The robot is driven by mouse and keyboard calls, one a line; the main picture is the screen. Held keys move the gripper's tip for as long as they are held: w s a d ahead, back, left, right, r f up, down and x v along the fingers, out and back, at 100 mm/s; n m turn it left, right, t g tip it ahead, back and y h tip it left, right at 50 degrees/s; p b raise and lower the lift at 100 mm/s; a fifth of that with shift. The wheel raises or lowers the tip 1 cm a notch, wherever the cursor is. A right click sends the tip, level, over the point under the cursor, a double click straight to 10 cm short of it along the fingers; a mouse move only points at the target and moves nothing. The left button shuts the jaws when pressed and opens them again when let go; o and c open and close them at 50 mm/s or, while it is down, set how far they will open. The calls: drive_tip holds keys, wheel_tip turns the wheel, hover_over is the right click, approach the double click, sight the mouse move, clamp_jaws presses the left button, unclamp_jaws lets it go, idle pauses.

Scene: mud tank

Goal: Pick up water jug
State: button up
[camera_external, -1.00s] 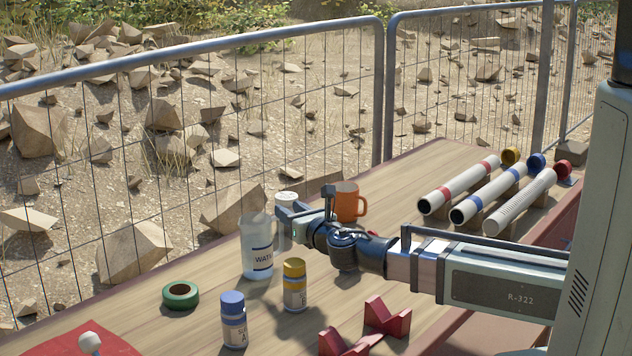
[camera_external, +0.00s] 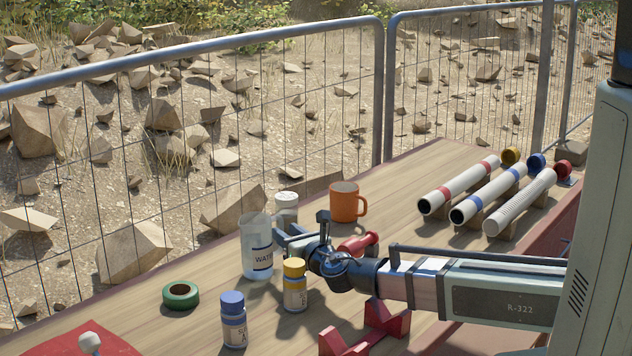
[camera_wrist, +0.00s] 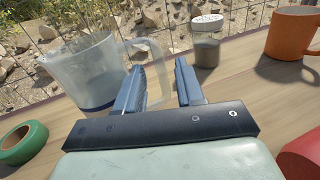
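The water jug (camera_external: 257,249) is a clear, upright jug with a dark-banded "WATER" label, standing on the wooden table. It also shows in the wrist view (camera_wrist: 88,72), with its clear handle (camera_wrist: 155,62) on its right side. My gripper (camera_wrist: 160,80) is open, its two fingers pointing at the jug's handle side. The handle's lower part shows between the fingers in the wrist view. I cannot tell whether a finger touches it. In the external view my gripper (camera_external: 283,238) is just right of the jug, low over the table, partly covering the jug's right edge.
A white-lidded jar (camera_external: 287,207) and an orange mug (camera_external: 345,202) stand behind my gripper. Yellow-capped (camera_external: 294,285) and blue-capped (camera_external: 233,320) bottles stand in front. Green tape (camera_external: 181,295) lies left. A red cylinder (camera_external: 358,244) and red stand (camera_external: 365,330) are near my arm.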

sight(283, 229)
drive_tip(key=x, duration=0.3)
drive_tip(key=shift+w+a, duration=0.1)
drive_tip(key=shift+w, duration=0.05)
drive_tip(key=shift+c, duration=0.2)
clamp_jaws()
